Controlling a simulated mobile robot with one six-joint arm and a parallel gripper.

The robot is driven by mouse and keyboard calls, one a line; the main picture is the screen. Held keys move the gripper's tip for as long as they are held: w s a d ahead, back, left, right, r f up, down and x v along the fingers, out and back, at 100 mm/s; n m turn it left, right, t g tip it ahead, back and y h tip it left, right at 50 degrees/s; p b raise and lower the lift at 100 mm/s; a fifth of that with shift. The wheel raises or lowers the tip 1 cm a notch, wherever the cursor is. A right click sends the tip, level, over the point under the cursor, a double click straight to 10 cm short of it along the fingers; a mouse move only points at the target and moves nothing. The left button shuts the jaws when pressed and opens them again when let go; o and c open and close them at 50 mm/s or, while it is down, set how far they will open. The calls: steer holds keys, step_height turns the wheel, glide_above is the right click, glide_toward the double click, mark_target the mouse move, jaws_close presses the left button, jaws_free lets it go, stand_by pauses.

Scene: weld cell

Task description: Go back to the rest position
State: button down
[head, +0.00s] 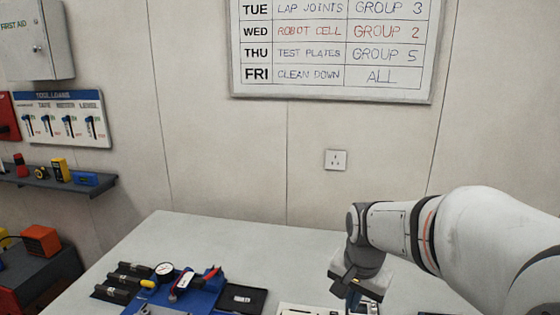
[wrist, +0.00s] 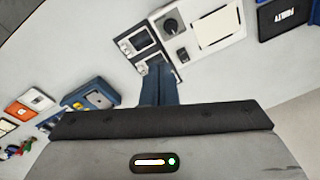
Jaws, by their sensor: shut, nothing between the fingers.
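My gripper (head: 354,298) hangs at the end of my white arm above the right part of the grey table (head: 245,237). It points down, and its fingertips are partly cut off or hard to make out in the head view. In the wrist view the dark fingers of my gripper (wrist: 158,82) are together with nothing between them.
A blue fixture with a dial gauge (head: 164,269) and red-handled clamp stands on the table's left. A black tray (head: 240,299) lies beside it. A shelf (head: 55,181) and red toolbox (head: 35,285) are at far left. The back of the table is clear.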

steer(key=s+r+n+t, duration=0.1)
steer(key=s+n, duration=0.6)
steer(key=s, duration=0.5)
steer(key=shift+s+r+t, duration=0.3)
steer(key=shift+s, duration=0.05)
steer(key=c, duration=2.2)
jaws_free()
